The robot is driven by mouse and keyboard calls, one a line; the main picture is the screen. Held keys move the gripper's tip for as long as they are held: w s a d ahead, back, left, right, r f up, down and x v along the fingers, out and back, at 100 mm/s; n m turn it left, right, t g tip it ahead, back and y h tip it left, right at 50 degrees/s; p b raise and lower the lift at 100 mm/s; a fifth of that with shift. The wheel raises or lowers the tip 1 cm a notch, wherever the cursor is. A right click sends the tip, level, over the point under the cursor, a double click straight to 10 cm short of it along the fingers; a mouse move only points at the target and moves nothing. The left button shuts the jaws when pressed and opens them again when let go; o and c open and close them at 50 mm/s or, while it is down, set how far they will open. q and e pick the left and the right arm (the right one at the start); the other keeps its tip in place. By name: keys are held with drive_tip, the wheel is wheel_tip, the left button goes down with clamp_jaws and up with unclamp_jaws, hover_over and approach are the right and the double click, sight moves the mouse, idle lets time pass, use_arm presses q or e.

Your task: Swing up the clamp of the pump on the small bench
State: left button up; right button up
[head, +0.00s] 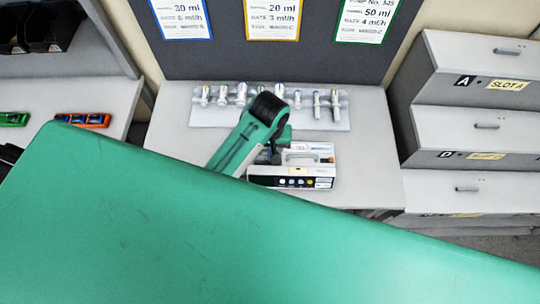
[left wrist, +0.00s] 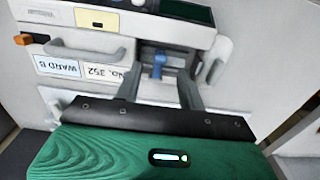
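The pump (head: 312,172), a white box with a carry handle and a row of buttons, stands on the small bench (head: 375,150). In the left wrist view the pump (left wrist: 175,31) shows upside down, with labels "WARD B" and "No. 352". A blue part (left wrist: 158,64), apparently of the clamp, sits in a dark recess at its side. My left gripper (left wrist: 160,80) is open, its two fingers apart on either side of the blue part; I cannot tell whether they touch it. In the head view the left gripper (head: 272,154) is mostly hidden by its arm. My right gripper is out of view.
A grey tray (head: 340,117) with several white valve-like pieces lies behind the pump. A dark board (head: 220,60) with three order cards stands behind that. Slot drawers (head: 485,125) are at the right, a shelf (head: 85,95) at the left. My green body hides the foreground.

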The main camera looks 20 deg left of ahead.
use_arm(q)
wheel_tip(320, 180, down, 4)
drive_tip(key=shift+a+f+p, duration=0.1)
drive_tip(key=shift+p, duration=0.5)
drive_tip(key=shift+f, duration=0.55)
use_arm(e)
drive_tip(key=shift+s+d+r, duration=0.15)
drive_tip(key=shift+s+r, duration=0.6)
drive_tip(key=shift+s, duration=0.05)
use_arm(q)
drive_tip(key=shift+c, duration=1.1)
clamp_jaws()
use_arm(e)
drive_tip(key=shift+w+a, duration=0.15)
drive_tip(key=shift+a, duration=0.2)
